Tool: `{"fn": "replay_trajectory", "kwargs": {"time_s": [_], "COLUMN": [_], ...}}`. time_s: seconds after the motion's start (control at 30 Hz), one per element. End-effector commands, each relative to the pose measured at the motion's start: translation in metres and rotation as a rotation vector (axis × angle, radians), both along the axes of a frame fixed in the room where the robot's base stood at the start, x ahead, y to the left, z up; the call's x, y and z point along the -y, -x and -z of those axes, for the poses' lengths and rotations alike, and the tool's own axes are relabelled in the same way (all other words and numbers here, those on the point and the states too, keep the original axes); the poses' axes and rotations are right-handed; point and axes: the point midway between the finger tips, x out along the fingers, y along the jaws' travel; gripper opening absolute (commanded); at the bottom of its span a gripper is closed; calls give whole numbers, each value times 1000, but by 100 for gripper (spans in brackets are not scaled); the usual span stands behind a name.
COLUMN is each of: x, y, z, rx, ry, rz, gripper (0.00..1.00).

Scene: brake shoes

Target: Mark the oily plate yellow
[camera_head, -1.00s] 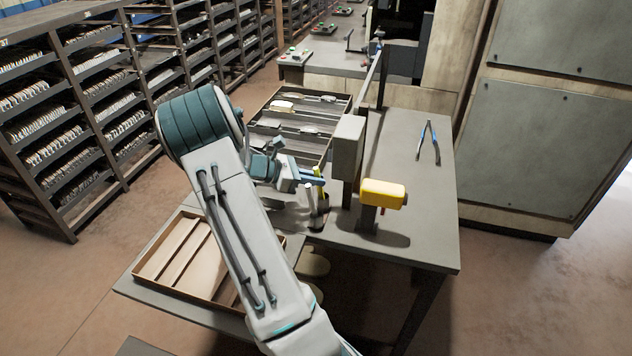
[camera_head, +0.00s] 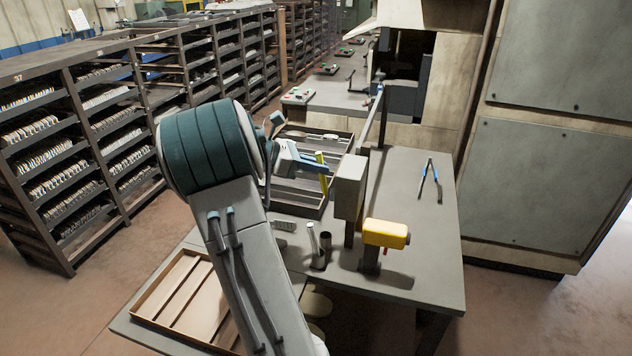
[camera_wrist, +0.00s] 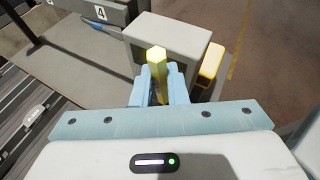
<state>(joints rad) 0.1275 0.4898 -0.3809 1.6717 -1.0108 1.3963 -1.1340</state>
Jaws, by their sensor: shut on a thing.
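My gripper (camera_head: 318,164) is shut on a yellow marker (camera_head: 322,184), held upright above the table. In the wrist view the yellow marker (camera_wrist: 157,68) stands between the blue fingers. The dark slotted tray (camera_head: 283,207) lies behind and below my gripper, with a few plates (camera_head: 314,136) in it, partly hidden by my arm. A plate (camera_wrist: 34,114) also shows at the left of the wrist view. I cannot tell which plate is oily.
A white stick (camera_head: 311,237) and a dark cup (camera_head: 326,241) stand on the table (camera_head: 425,255). A grey box (camera_head: 349,187) on a post and a yellow block (camera_head: 385,233) stand to the right. Blue-handled pliers (camera_head: 429,178) lie farther back. A beige divided tray (camera_head: 166,316) sits front left.

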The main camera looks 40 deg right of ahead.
Motion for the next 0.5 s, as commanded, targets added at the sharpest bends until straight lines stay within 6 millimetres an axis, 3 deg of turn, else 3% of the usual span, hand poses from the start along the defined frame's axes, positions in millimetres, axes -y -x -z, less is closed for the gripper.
{"fn": "replay_trajectory", "kwargs": {"time_s": [0.5], "x": [0], "y": [0], "z": [-44], "rx": [-1], "ry": [-1], "rz": [0], "gripper": [0]}}
